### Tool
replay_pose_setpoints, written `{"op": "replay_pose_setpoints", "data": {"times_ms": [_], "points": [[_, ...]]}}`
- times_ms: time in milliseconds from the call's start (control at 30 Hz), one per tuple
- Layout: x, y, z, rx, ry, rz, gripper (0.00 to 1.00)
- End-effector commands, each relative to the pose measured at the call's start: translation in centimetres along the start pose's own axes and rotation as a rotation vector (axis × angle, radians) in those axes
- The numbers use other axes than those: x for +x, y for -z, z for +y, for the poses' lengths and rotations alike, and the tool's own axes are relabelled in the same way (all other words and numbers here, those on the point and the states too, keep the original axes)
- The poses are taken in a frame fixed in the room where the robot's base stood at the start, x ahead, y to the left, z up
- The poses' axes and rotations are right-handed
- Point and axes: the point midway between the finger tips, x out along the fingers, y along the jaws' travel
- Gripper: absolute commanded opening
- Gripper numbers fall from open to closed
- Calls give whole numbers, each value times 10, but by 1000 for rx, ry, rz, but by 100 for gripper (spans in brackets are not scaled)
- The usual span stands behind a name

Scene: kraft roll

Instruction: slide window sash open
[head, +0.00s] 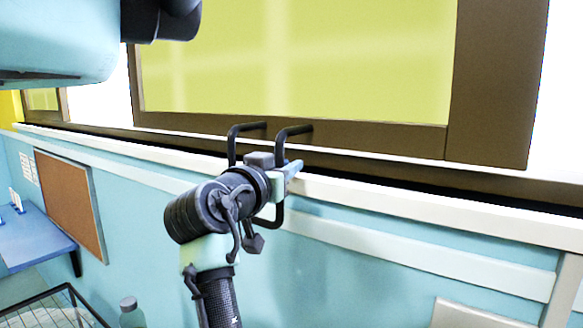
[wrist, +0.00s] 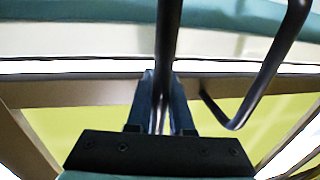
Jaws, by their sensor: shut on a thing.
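The window sash (head: 487,90) has a brown frame and a yellow-green pane, and it fills the upper right of the head view. Its frame also shows in the wrist view (wrist: 262,87). A black bar handle (head: 234,143) stands out from the lower rail of the sash, with two bent arms. My gripper (head: 291,168) is at the right arm of the handle. In the wrist view, my blue fingers (wrist: 161,105) are on either side of one black bar (wrist: 168,40) and shut on it. The fingertips are partly hidden in the head view.
A white sill (head: 430,204) runs below the sash, above a light blue wall. Bright white gaps lie left and right of the sash. At lower left are a corkboard (head: 70,200), a blue shelf (head: 32,238), a wire basket (head: 50,312) and a bottle (head: 131,314).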

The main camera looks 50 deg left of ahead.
Motion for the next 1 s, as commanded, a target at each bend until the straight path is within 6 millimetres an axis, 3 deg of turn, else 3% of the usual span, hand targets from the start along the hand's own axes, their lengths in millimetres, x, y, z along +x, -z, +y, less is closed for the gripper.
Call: {"op": "replay_pose_setpoints", "data": {"times_ms": [100, 133, 300, 667, 833, 1000], "points": [[-2, 5, -4, 1, 11, 11, 0], [-2, 5, -4, 1, 12, 12, 23], [-1, 4, -3, 1, 9, 9, 50], [-5, 1, -2, 1, 5, 6, 50], [-28, -2, -2, 2, 8, 7, 50], [-65, -3, -3, 2, 10, 10, 50]]}}
